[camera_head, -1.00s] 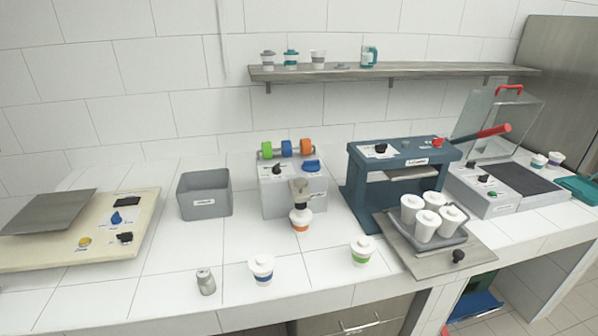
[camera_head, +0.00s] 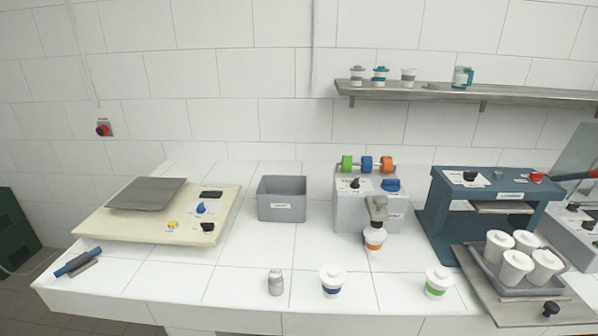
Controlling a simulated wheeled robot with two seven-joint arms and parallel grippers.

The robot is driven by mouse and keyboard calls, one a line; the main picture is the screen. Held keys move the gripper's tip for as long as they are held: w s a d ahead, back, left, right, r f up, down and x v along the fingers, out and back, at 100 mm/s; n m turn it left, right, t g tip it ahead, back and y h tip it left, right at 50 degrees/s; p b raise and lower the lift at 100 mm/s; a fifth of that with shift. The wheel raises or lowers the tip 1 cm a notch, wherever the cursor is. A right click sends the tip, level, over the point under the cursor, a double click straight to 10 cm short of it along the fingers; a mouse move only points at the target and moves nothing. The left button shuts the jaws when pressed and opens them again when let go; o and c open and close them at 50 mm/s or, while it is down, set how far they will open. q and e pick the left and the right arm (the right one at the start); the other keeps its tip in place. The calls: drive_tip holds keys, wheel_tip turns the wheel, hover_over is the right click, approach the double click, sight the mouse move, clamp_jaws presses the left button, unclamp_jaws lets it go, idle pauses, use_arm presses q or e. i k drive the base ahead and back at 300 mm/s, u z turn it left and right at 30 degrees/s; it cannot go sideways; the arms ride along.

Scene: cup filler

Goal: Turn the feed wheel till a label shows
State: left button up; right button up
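The grey machine (camera_head: 362,208) stands mid-counter with green (camera_head: 347,164), blue (camera_head: 367,164) and orange (camera_head: 386,163) rolls on a bar along its top. It has a black knob (camera_head: 355,184) on its sloped panel and a blue knob (camera_head: 391,185) to the right. I cannot tell for sure which part is the feed wheel. A cup with an orange band (camera_head: 374,239) is at the machine's front, under a grey-brown nozzle (camera_head: 377,207). No separate label sticking out of the machine can be made out. Neither of my grippers is in view.
A grey bin (camera_head: 282,205) stands left of the machine, a dark blue press (camera_head: 478,211) right of it. A metal canister (camera_head: 275,282), a blue-banded cup (camera_head: 332,283) and a green-banded cup (camera_head: 437,282) stand along the front. A tray (camera_head: 487,267) holds several white cups.

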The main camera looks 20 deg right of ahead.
sight(391, 186)
drive_tip(key=u, duration=2.45)
drive_tip(key=k, duration=2.75)
drive_tip(key=z, duration=1.15)
drive_tip(key=i, duration=0.5)
drive_tip(key=z, duration=0.05)
